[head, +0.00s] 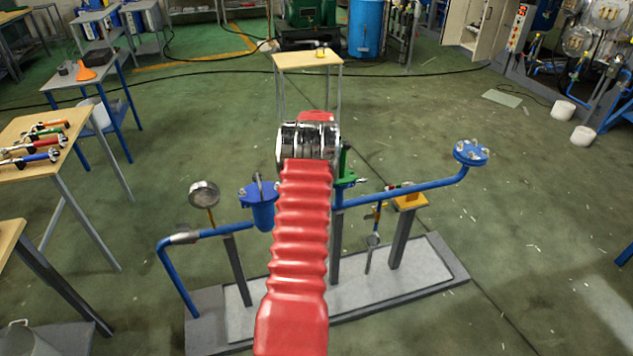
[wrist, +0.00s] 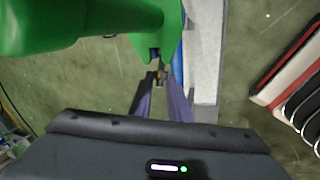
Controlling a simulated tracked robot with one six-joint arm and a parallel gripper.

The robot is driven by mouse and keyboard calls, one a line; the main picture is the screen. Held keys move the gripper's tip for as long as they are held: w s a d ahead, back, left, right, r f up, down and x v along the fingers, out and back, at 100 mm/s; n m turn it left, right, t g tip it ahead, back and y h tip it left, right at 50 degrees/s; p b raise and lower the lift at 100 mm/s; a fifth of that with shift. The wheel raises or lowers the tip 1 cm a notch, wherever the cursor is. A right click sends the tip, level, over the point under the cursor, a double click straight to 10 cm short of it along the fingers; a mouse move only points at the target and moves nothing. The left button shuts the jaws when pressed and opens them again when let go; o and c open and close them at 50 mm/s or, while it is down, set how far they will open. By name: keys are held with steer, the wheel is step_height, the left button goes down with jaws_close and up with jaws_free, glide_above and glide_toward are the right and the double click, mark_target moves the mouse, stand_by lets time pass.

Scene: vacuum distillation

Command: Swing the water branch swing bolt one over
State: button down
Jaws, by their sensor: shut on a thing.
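My gripper (wrist: 160,82) shows in the wrist view, its two dark fingers closed in on a small metal piece (wrist: 160,76), apparently the swing bolt, right below a green fitting. The green fitting (wrist: 155,45) fills the upper left of that view, with its lug at the bolt. In the head view a green part (head: 346,166) shows on the blue water branch pipe (head: 420,188), just right of my red arm. My arm hides the gripper and the bolt there.
A blue capped vessel (head: 262,208) and a round gauge (head: 204,194) stand left of my arm. A blue flange (head: 471,152) ends the pipe at right. The rig stands on a grey base (head: 440,275). A tool table (head: 35,150) is at left.

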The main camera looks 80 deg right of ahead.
steer(key=shift+s+d+t+y, duration=0.1)
steer(key=shift+s+t+y, duration=0.2)
steer(key=shift+s, duration=0.05)
steer(key=shift+r, duration=0.1)
steer(key=c, duration=2)
jaws_free()
steer(key=shift+o, duration=0.5)
steer(key=shift+r, duration=0.15)
steer(key=v, duration=1.3)
steer(key=shift+s+r, duration=0.2)
